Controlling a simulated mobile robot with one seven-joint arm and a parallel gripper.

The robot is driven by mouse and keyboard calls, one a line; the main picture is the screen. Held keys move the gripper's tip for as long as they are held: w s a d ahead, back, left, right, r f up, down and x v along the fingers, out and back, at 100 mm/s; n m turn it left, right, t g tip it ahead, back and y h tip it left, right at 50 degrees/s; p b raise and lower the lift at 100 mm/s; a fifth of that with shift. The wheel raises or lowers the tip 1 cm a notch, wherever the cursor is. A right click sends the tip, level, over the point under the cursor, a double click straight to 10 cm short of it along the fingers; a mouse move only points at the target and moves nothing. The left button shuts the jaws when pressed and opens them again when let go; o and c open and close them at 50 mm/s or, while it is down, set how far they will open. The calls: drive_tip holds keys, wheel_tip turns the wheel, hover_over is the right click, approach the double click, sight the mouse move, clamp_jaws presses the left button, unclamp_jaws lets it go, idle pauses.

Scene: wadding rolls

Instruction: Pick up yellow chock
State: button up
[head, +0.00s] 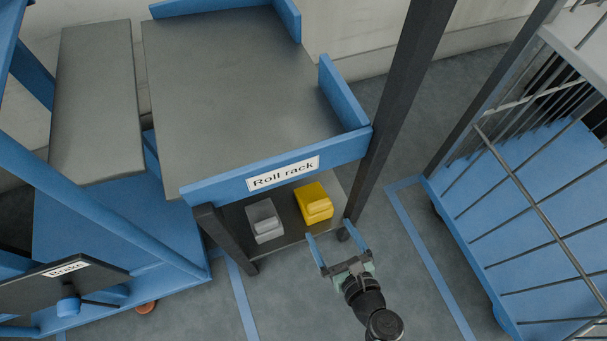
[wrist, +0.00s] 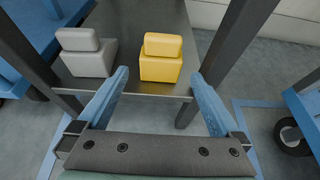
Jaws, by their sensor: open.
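The yellow chock (head: 313,203) sits on the lower shelf of the roll rack, near its front right corner. It has a stepped shape, a smaller block on a larger one. In the wrist view the yellow chock (wrist: 161,58) stands upright ahead of my gripper, between the lines of the fingers and beyond their tips. My gripper (head: 338,240) is open and empty, in front of the shelf and apart from the chock. Its two blue fingers also show in the wrist view (wrist: 162,82).
A grey chock (head: 265,220) sits left of the yellow one; it also shows in the wrist view (wrist: 86,54). Dark rack posts (head: 226,238) flank the lower shelf, and the upper deck (head: 235,80) overhangs it. A blue barred cart (head: 530,220) stands right. Floor in front is clear.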

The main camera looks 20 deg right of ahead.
sight(312, 197)
drive_tip(key=b+x, duration=0.4)
drive_tip(key=x, duration=0.4)
drive_tip(key=shift+w, duration=0.2)
drive_tip(key=b+x, duration=0.4)
drive_tip(key=shift+d+f, duration=0.1)
drive_tip(key=shift+f, duration=0.1)
drive_tip(key=shift+w+f, duration=0.1)
drive_tip(key=shift+w, duration=0.45)
drive_tip(key=shift+c, duration=0.2)
drive_tip(key=c, duration=1.4)
drive_tip(key=shift+c, duration=0.5)
